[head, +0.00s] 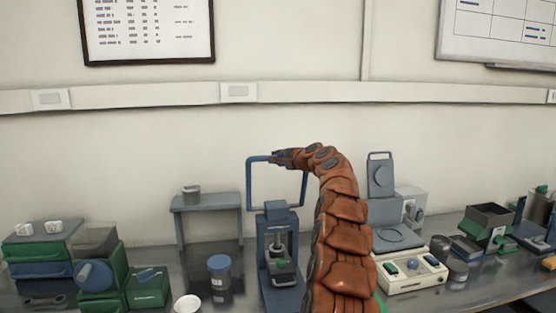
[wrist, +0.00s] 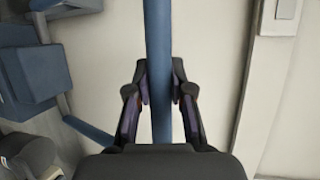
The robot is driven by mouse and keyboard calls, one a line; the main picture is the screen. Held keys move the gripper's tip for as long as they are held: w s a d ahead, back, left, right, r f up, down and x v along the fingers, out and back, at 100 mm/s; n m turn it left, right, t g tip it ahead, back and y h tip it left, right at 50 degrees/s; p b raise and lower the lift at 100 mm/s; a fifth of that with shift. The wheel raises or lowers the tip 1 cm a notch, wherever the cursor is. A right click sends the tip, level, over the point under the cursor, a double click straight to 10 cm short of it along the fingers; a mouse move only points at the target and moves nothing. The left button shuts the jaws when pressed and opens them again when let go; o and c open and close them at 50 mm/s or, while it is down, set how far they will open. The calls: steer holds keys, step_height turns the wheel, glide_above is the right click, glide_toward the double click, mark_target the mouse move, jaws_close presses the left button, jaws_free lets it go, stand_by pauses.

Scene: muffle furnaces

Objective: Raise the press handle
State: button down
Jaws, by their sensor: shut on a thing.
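The blue press (head: 279,220) stands on the bench, with a small green and dark part under its ram. Its handle (head: 250,190) is a blue frame that stands upright above the press body. My gripper (head: 277,158) is at the handle's top bar, and my orange-brown arm hides part of the frame's right side. In the wrist view the blue handle bar (wrist: 158,40) runs between the two dark fingers of my gripper (wrist: 160,85), which are shut on it. The press body (wrist: 28,75) shows at the left there.
A grey-blue stand (head: 207,202) and a blue-lidded jar (head: 219,266) are left of the press. Green boxes (head: 148,288) stand farther left. A white control box (head: 412,270) and a grey device (head: 381,175) are to the right.

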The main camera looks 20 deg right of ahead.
steer(key=shift+w+a+r, duration=0.1)
steer(key=shift+w+r, duration=0.1)
steer(key=shift+w, duration=0.25)
steer(key=c, duration=1)
jaws_free()
steer(key=shift+d, duration=0.2)
steer(key=shift+s, duration=0.1)
